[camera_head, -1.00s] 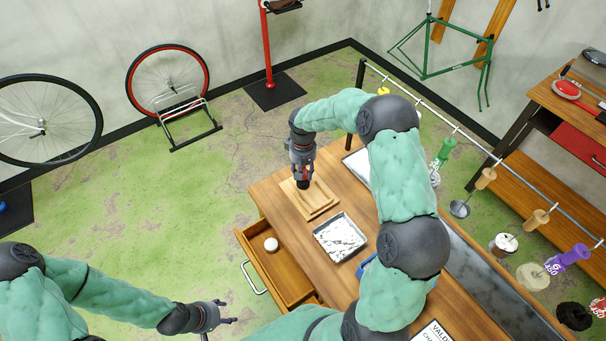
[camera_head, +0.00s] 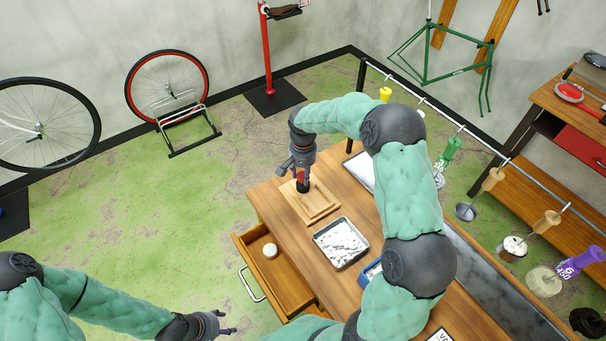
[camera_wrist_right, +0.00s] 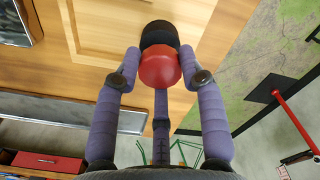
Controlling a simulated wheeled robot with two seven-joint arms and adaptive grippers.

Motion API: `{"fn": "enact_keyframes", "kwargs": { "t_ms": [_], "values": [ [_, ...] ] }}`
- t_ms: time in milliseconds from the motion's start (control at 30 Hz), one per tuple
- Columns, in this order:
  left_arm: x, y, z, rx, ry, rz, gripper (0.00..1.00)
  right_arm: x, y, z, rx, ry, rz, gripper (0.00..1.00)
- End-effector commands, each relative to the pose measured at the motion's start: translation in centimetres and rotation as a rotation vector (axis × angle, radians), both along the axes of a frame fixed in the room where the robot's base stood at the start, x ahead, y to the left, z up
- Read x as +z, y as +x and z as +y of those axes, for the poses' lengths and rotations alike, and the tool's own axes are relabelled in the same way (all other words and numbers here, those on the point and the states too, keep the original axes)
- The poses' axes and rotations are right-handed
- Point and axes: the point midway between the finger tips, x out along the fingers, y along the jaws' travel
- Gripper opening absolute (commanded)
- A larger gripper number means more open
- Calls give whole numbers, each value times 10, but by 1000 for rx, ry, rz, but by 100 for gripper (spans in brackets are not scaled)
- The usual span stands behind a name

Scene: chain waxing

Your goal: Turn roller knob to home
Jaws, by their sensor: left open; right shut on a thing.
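The roller knob (camera_wrist_right: 160,66), with a red top and a black lower part, stands over the square wooden board in the right wrist view. My right gripper (camera_wrist_right: 159,68) has its purple fingers closed on the red part from both sides. In the head view my right gripper (camera_head: 302,176) points down over the wooden board (camera_head: 322,205), at the table's far left corner. The knob's black part (camera_head: 303,188) shows just below it; any mark on the knob cannot be made out. My left gripper (camera_head: 222,326) is open and empty, low at the left of the table.
An open drawer (camera_head: 286,283) with a round white item (camera_head: 270,250) sticks out at the table's left side. A metal tray (camera_head: 341,243) with white pieces lies near the board. Several hanging tools line the rail (camera_head: 465,130) at right. My right arm covers much of the table.

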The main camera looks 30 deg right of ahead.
Motion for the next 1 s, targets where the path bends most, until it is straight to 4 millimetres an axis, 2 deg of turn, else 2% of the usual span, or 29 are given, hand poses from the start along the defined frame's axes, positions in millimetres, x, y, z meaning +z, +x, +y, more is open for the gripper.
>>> {"fn": "enact_keyframes", "kwargs": {
  "t_ms": [400, 433, 500, 867, 1000],
  "values": [
    [-1, 0, 0, 0, 0, 0, 54, -3, -2, 1, -7, 2, 6, 8],
    [-1, 0, 0, 0, 0, 0, 54, -3, -2, 1, -7, 2, 6, 43],
    [-1, 0, 0, 0, 0, 0, 54, -2, -2, 1, -6, 2, 5, 63],
    [0, 0, 0, 0, 0, 0, 54, 0, 0, 0, -7, 0, 1, 64],
    [0, 0, 0, 0, 0, 0, 54, 12, 0, 0, -7, -1, -1, 64]
  ]
}}
